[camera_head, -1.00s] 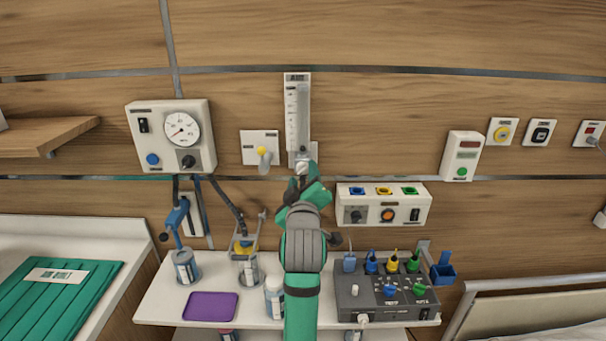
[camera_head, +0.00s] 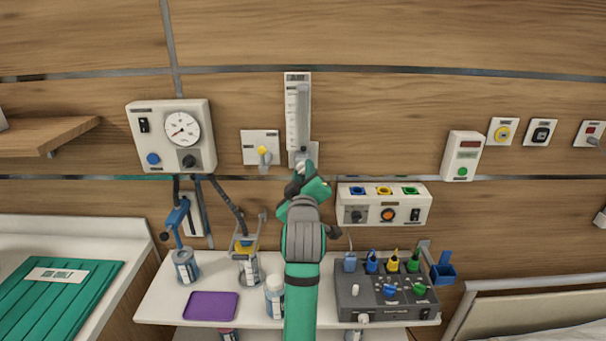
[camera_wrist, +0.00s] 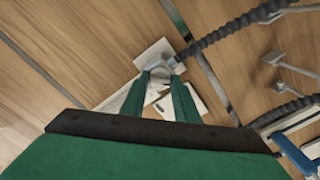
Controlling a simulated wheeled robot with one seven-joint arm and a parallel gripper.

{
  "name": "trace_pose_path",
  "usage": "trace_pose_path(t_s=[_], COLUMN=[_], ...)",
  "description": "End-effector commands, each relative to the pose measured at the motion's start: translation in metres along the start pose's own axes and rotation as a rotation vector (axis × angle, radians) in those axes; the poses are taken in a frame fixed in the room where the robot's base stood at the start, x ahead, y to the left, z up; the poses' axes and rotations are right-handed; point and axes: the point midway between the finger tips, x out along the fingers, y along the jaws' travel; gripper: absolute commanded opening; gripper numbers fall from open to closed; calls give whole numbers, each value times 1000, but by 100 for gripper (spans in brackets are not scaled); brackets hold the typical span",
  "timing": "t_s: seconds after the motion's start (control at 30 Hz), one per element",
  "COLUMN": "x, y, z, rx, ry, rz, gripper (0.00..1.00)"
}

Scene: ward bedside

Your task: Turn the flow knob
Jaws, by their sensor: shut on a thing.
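The flow meter (camera_head: 297,115) is a tall, clear-scaled tube on the wall rail, just above my arm. Its pale flow knob (camera_head: 300,167) sits at the bottom, mostly hidden by my gripper. My gripper (camera_head: 302,172) reaches up to the knob from below. In the wrist view, the two green fingers of my gripper (camera_wrist: 161,78) stand on either side of the pale knob (camera_wrist: 158,84) and are shut on it. The knob's markings and exact turn are too small to tell.
A gauge box (camera_head: 171,136) and a yellow-knobbed wall outlet (camera_head: 262,148) are at the left of the meter. A socket panel (camera_head: 385,205) is close at the right. A shelf (camera_head: 160,312) with bottles, a purple tray (camera_head: 210,306) and a dark control box (camera_head: 387,290) lies below.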

Motion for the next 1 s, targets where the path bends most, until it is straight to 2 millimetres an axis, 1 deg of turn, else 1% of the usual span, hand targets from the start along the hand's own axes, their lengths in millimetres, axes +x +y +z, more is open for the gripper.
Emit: trace_pose_path(t_s=[0.17,0.37,0.57,1.0], x=[-1,-1,-1,0], y=[-2,-2,-2,-1], z=[-1,0,-1,0], rx=[21,105,261,680], ry=[1,0,0,-1], rz=[-3,-3,-4,-3], gripper=[5,5,5,5])
